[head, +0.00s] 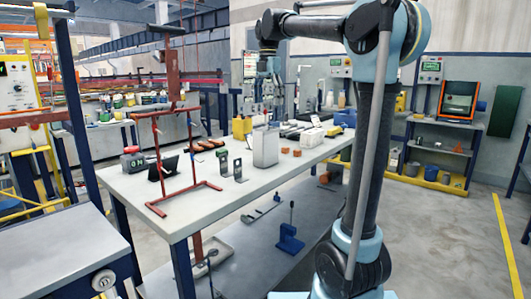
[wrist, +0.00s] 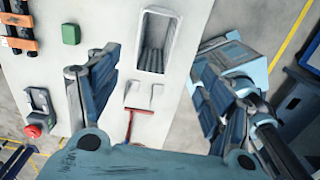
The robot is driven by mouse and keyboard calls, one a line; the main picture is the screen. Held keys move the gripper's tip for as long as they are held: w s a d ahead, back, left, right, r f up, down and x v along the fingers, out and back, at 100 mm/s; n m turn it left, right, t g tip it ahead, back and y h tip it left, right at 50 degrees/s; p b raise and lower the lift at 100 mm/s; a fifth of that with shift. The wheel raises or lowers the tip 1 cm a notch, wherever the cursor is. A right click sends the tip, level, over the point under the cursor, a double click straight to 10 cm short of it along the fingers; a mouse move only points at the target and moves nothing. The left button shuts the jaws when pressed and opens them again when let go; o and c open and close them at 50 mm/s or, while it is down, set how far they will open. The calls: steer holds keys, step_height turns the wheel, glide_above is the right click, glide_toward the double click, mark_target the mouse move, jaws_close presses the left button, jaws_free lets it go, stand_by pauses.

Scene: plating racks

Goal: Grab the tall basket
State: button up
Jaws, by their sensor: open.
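A tall, plain light-grey box-shaped container (head: 265,147) stands upright on the white table in the head view; it looks like the tall basket. In the wrist view a white open container (wrist: 147,60) with grey rod-like contents lies ahead, between the lines of my two fingers. I cannot tell for sure whether it is the same container. My gripper (wrist: 155,68) is open, its fingers spread wide with nothing between them. In the head view my wrist hangs above the far part of the table, and the fingers are hard to make out.
In the wrist view a green block (wrist: 71,34) and a red-button device (wrist: 36,118) lie left. Floor at right is open.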

glide_toward(266, 141)
steer(key=w+f, duration=0.1)
steer(key=f, duration=0.1)
steer(key=w+f, duration=0.3)
steer(key=f, duration=0.1)
steer(key=shift+w+d, duration=0.1)
steer(key=shift+w, duration=0.15)
steer(key=shift+w+a+f, duration=0.1)
steer(key=shift+f, duration=1.25)
steer(key=shift+w+a+f, duration=0.1)
steer(key=shift+f, duration=1.25)
steer(key=c, duration=1.3)
